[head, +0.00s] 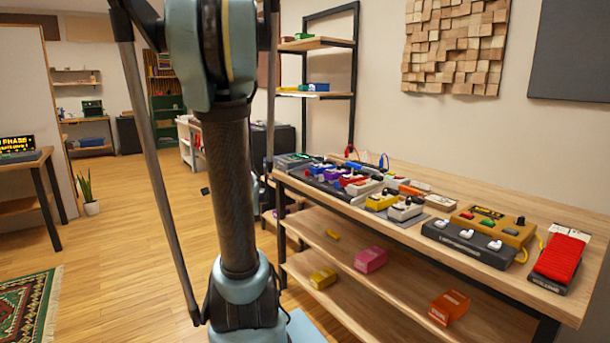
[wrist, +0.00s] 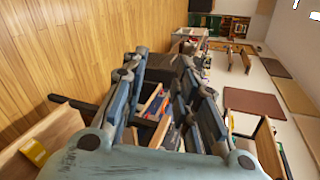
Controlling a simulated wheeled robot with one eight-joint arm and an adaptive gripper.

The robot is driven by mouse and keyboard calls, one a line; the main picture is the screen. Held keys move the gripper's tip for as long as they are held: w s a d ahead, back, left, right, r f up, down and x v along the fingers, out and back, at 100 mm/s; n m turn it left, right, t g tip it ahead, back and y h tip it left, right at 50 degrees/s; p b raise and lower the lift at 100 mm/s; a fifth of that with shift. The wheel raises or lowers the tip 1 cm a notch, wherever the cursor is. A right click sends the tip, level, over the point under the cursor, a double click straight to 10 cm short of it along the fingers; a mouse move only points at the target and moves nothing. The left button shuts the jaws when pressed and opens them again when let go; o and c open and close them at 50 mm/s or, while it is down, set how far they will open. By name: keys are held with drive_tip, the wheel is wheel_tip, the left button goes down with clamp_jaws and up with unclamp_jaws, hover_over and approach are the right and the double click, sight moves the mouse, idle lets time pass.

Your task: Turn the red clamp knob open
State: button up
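I cannot make out a red clamp knob for certain in either view. A small red curved piece (head: 352,150) stands at the far end of the pedal table (head: 450,183), beside a blue one (head: 384,160); both are too small to identify. My gripper (wrist: 160,66) shows in the wrist view with its two blue-grey fingers apart and nothing held between them. Part of the table with pedals shows beyond the fingers, partly hidden by them. In the head view only my arm shows, not the gripper.
A red-topped pedal (head: 562,257) sits at the table's near right end, beside a dark pedal (head: 468,237) and a mustard unit (head: 493,224). Lower shelves hold a pink box (head: 371,259) and an orange box (head: 449,307). Wooden floor (head: 130,225) at left is mostly clear.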

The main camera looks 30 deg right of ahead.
drive_tip(key=w+d+r+m+t+h, duration=0.1)
drive_tip(key=w+d+m+t+h, duration=0.15)
drive_tip(key=d+m, duration=0.35)
drive_tip(key=m+g+h, duration=0.4)
drive_tip(key=m+h, duration=0.7)
drive_tip(key=m, duration=0.8)
approach(306, 171)
drive_tip(key=shift+t, duration=0.25)
drive_tip(key=x, duration=0.9)
drive_tip(key=shift+w+d+f, duration=0.1)
drive_tip(key=shift+d+f, duration=0.05)
drive_tip(key=shift+d, duration=0.2)
drive_tip(key=shift+c, duration=0.3)
clamp_jaws()
